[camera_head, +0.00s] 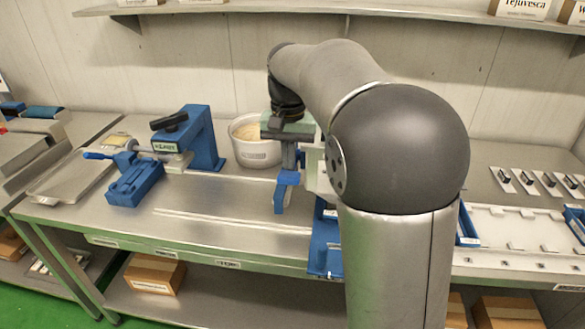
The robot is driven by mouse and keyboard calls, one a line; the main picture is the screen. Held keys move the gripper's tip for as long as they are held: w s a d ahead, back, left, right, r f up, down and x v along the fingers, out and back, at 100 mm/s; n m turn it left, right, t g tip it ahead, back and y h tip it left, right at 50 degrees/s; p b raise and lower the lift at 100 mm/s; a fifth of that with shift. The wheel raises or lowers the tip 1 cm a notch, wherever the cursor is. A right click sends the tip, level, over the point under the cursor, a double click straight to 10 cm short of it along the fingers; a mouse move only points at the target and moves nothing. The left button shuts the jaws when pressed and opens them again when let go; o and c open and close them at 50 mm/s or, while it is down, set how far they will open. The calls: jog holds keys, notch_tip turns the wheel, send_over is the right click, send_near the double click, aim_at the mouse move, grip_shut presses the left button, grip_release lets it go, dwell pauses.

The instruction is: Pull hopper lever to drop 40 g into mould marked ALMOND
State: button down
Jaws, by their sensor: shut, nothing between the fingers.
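My gripper (283,195) hangs over the middle of the bench, pointing down, with blue fingertips close together and nothing seen between them. Just right of it, a blue stand (326,245) and a pale part above it are mostly hidden behind my arm. I cannot make out the hopper or its lever; my arm covers that area. A pale tray (520,232) with blue end pieces lies at the right of the bench. I cannot read an ALMOND mark on any mould.
A white pot (254,150) with cream contents stands behind my gripper. A blue clamp-like machine (203,140) with a blue-handled rod stands to the left. Several small pale plates with black handles (527,181) lie at the back right. The front middle of the bench (225,205) is clear.

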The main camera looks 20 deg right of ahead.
aim_at(289, 174)
jog(key=shift+f, duration=0.1)
jog(key=shift+f+b, duration=1.85)
jog(key=shift+f, duration=1.25)
notch_tip(289, 174, up, 10)
jog(key=p, duration=0.8)
jog(key=shift+r+p, duration=0.1)
jog(key=shift+p, duration=0.2)
